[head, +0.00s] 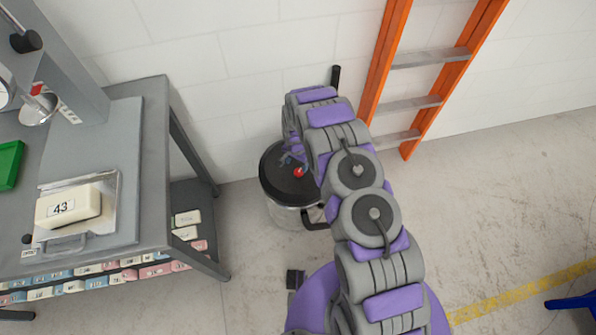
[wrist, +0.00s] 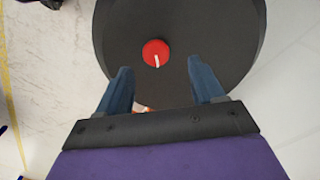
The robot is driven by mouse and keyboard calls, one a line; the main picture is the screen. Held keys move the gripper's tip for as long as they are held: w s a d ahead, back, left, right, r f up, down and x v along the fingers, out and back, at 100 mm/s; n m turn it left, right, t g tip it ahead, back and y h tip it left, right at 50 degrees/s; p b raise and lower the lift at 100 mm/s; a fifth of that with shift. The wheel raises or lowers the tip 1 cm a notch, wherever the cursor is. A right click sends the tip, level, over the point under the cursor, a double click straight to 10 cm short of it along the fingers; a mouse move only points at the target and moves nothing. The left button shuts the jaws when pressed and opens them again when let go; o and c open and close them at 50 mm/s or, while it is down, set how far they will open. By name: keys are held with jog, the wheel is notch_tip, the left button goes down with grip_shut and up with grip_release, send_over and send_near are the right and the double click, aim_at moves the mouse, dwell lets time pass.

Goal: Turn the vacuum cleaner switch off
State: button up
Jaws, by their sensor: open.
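The vacuum cleaner (head: 290,205) is a metal canister with a black lid, standing on the floor by the wall. Its switch (head: 299,172) is a red round knob on the lid. In the wrist view the red switch (wrist: 156,53) shows a white mark running roughly up and down, slightly tilted. My gripper (wrist: 161,80) is open and empty above the black lid (wrist: 190,25). The knob lies beyond the two blue fingertips, roughly midway between them. I cannot tell the height of the fingers over it. In the head view my arm hides part of the lid and gripper (head: 290,155).
A grey workbench (head: 120,220) stands at the left, holding a foam block (head: 75,206) marked 43 and a green tray (head: 9,163). Foam blocks lie on its lower shelf. An orange ladder (head: 420,75) leans against the wall (head: 230,60). Open floor (head: 490,220) lies at the right.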

aim_at(299, 172)
jog(key=f, duration=0.3)
jog(key=d+f+b, duration=0.1)
jog(key=f, duration=0.1)
jog(key=shift+d+f, duration=0.3)
jog(key=shift+a+f, duration=0.15)
jog(key=shift+a, duration=0.65)
jog(key=shift+c, duration=1.2)
jog(key=shift+d, duration=0.55)
jog(key=c, duration=0.5)
jog(key=shift+a, duration=0.15)
jog(key=c, duration=0.3)
